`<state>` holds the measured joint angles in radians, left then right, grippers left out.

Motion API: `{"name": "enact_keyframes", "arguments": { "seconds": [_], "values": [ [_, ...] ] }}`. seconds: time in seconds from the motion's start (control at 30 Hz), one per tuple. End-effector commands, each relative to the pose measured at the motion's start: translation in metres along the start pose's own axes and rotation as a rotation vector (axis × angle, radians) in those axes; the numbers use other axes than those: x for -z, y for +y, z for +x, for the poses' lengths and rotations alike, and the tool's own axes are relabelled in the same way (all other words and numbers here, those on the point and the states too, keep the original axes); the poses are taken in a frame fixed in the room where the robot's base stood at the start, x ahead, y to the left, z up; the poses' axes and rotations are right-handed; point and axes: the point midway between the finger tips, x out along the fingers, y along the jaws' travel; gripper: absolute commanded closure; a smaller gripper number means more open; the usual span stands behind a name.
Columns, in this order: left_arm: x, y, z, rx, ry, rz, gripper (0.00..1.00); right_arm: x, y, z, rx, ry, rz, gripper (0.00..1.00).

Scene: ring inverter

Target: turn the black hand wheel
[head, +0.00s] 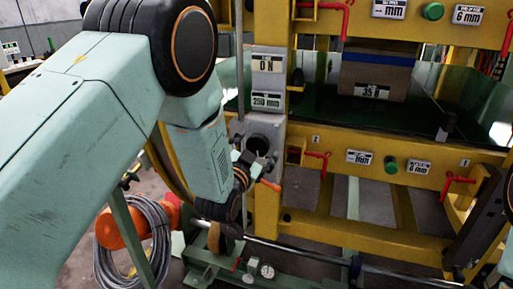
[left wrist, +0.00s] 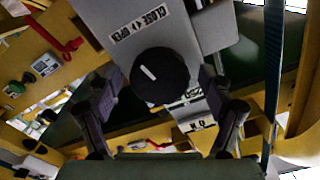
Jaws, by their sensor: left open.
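The black hand wheel (left wrist: 160,75) shows in the left wrist view as a round black knob with a white mark line, on a grey panel labelled CLOSE and OPEN. In the head view the wheel (head: 264,131) is a dark disc on the grey box of the yellow frame. My left gripper (head: 257,166) is open just in front of and slightly below it. In the left wrist view its fingers (left wrist: 162,88) stand on either side of the wheel, with gaps visible. I cannot tell how far the fingertips are from the panel. My right gripper is not in view.
The yellow frame (head: 380,236) with red handles (head: 459,181) and green buttons (head: 390,165) spreads to the right. A cardboard box (head: 377,65) sits inside it. A coiled grey hose (head: 133,243) hangs at lower left. A steel bar (head: 320,256) runs low in front.

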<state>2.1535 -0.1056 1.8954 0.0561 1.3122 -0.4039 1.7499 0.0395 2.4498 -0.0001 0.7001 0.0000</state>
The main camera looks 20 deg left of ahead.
Motion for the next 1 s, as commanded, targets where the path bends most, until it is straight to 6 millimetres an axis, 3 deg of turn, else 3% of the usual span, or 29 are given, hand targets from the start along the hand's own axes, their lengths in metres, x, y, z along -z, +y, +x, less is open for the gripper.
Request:
{"name": "enact_keyframes", "arguments": {
  "seconds": [0.3, 0.9, 1.0],
  "values": [
    [0.0000, -0.0003, 0.0037, 0.000, 0.000, 0.000, 0.21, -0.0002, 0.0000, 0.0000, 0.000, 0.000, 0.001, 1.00],
    [0.0001, 0.0001, 0.0034, -0.001, 0.000, 0.000, 0.72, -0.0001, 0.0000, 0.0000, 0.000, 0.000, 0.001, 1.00],
    [0.0000, -0.0001, 0.0034, 0.000, 0.000, 0.001, 0.74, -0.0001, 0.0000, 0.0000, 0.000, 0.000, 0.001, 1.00]
  ]
}}
